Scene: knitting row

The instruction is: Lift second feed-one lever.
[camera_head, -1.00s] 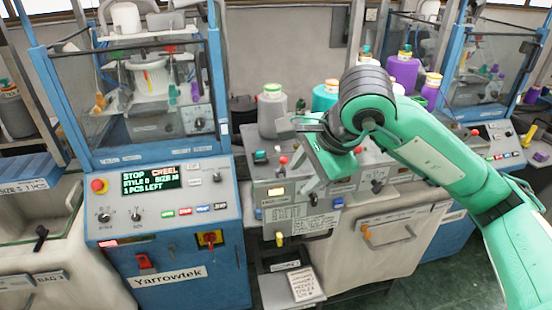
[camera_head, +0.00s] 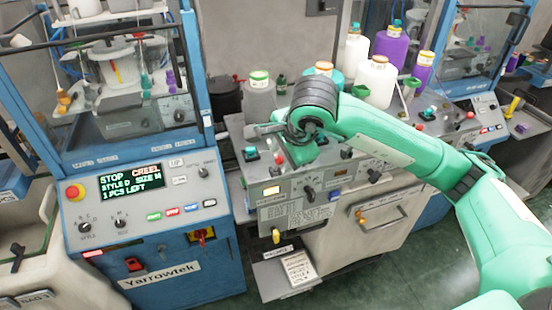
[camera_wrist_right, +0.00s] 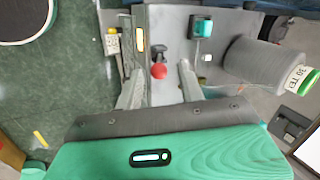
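A small lever with a red knob (camera_head: 279,158) stands on the sloping top of the grey control box (camera_head: 300,182), right of the blue knitting machine. A teal switch (camera_head: 250,152) sits to its left. My right gripper (camera_head: 264,130) is over this box. In the right wrist view the gripper (camera_wrist_right: 160,76) is open, and the red knob (camera_wrist_right: 158,71) shows between its fingers, with no clear contact. The teal switch (camera_wrist_right: 203,27) is beyond the right finger. Another red-knobbed lever (camera_head: 419,126) stands farther right. I cannot read which is the feed-one lever. My left gripper is not in view.
A grey yarn cone (camera_head: 259,98) stands close behind the gripper. White and purple cones (camera_head: 391,45) stand farther right. The blue machine's screen (camera_head: 132,182) reads STOP, CREEL, STYLE D, 1 PCS LEFT. Dark selector knobs (camera_head: 309,192) are on the box front.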

